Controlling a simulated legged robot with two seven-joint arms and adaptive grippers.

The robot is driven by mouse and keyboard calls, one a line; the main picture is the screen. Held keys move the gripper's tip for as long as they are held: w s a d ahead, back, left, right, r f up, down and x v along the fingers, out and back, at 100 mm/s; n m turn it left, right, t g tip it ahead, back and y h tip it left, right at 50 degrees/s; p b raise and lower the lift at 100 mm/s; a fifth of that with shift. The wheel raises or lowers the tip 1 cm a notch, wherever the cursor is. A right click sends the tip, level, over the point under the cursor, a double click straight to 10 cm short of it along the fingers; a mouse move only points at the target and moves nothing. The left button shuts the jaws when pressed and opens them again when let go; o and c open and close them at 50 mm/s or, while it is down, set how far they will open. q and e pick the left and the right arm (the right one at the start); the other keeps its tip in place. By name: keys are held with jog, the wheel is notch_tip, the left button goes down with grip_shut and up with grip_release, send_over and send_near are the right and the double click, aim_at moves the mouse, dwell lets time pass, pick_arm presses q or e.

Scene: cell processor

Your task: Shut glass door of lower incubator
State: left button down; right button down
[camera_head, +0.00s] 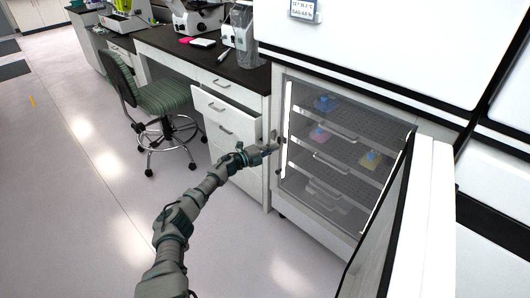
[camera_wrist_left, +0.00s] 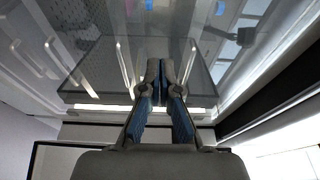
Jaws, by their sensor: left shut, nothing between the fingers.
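The glass door (camera_head: 345,172) of the lower incubator lies across the front of the chamber and looks shut or nearly shut; I cannot tell whether a small gap remains. My left gripper (camera_head: 274,147) is at the door's left edge, around mid-height, shut and empty. In the left wrist view the closed fingertips (camera_wrist_left: 161,68) are in front of the glass door (camera_wrist_left: 110,62), close to or touching it; exact contact is unclear. My right gripper is not in view.
The incubator's white outer door (camera_head: 432,225) stands open at the right. An open drawer (camera_head: 226,113) and a green chair (camera_head: 167,97) are to the left.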

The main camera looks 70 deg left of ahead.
pick_arm(q)
jog(key=s+d, duration=0.2)
jog(key=s, duration=0.9)
jog(key=shift+s, duration=0.2)
jog(key=shift+d, duration=0.1)
